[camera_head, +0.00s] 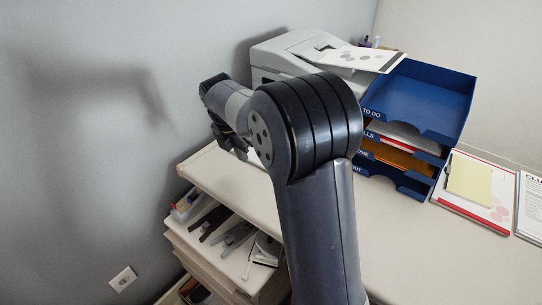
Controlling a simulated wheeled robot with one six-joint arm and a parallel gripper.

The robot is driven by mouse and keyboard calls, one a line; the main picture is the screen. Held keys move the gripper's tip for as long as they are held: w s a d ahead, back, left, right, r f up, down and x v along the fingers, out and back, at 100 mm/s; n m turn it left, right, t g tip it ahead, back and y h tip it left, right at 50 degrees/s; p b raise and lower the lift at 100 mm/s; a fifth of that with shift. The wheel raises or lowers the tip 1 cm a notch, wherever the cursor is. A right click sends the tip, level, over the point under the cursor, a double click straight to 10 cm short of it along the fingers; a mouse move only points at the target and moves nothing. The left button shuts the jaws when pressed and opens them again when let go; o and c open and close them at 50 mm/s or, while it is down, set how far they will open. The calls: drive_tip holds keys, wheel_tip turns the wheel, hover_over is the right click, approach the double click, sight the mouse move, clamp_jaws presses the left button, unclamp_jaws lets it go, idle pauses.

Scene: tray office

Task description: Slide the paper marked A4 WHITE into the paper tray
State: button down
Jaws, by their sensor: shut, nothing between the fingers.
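My gripper (238,148) is partly in view left of the arm's big joint, pointing down above the left part of the white desk. It is shut and empty. No paper with a readable A4 WHITE mark shows. A grey-white printer (290,52) stands at the back of the desk, partly behind my arm. A sheet with grey circles (360,58) lies on its top. I cannot tell which part is the paper tray; the printer's lower front is hidden by my arm.
A blue stacked letter tray (425,95) labelled TO DO stands right of the printer, with papers in lower levels. A folder (465,205) with a yellow note (469,178) lies to its right. An open drawer (233,265) holds dark tools below. The desk's front right is clear.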

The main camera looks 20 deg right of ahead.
sight(258, 174)
drive_tip(key=b+x, duration=0.2)
drive_tip(key=x, duration=0.7)
drive_tip(key=shift+f, duration=0.25)
drive_tip(key=d, duration=0.1)
drive_tip(key=w+d, duration=0.1)
drive_tip(key=shift+w+d+f, duration=0.2)
drive_tip(key=shift+w+d, duration=0.1)
drive_tip(key=shift+w, duration=0.05)
drive_tip(key=shift+w+d, duration=0.25)
drive_tip(key=shift+d, duration=0.1)
drive_tip(key=shift+r, duration=0.1)
